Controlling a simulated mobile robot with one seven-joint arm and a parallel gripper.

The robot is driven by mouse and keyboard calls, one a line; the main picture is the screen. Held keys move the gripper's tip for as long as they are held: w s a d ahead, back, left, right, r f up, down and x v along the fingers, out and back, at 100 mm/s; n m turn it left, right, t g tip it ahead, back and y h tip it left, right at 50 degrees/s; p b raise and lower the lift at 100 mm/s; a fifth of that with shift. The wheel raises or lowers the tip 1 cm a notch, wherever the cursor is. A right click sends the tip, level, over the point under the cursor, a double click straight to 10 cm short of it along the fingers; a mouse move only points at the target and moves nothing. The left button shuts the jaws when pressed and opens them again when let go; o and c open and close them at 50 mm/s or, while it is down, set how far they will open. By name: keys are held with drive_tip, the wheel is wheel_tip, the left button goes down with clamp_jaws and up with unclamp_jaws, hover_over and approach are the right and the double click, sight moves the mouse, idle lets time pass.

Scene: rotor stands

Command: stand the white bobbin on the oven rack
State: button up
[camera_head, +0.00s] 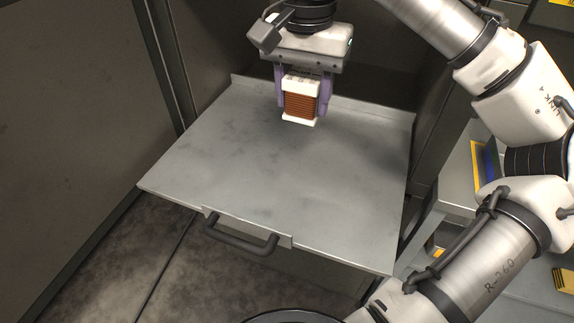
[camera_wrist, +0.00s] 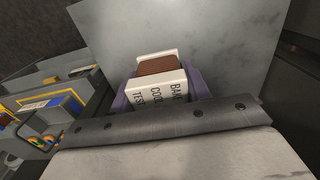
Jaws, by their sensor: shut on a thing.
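The white bobbin (camera_head: 301,99), with a copper-brown winding between its white end plates, is upright between the purple fingers of my gripper (camera_head: 303,92). My gripper is shut on it, one finger on each side. In the wrist view the bobbin's lettered white end (camera_wrist: 157,92) faces the camera. The oven rack (camera_head: 290,170) is a flat grey metal shelf with a dark handle at its front edge. The bobbin is over the rear part of the rack. I cannot tell whether its lower end touches the rack.
The front and middle of the rack are clear. Dark walls stand at its left and behind it. Blue and yellow items lie in a grey tray (camera_wrist: 45,118) at the left of the wrist view. My arm runs along the right side of the head view.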

wheel_tip(320, 180, down, 18)
drive_tip(key=shift+f+b, duration=0.15)
drive_tip(key=shift+b, duration=0.45)
drive_tip(key=shift+f, duration=0.1)
drive_tip(key=o, duration=1.2)
drive_tip(key=shift+c, duration=0.2)
wheel_tip(320, 180, up, 12)
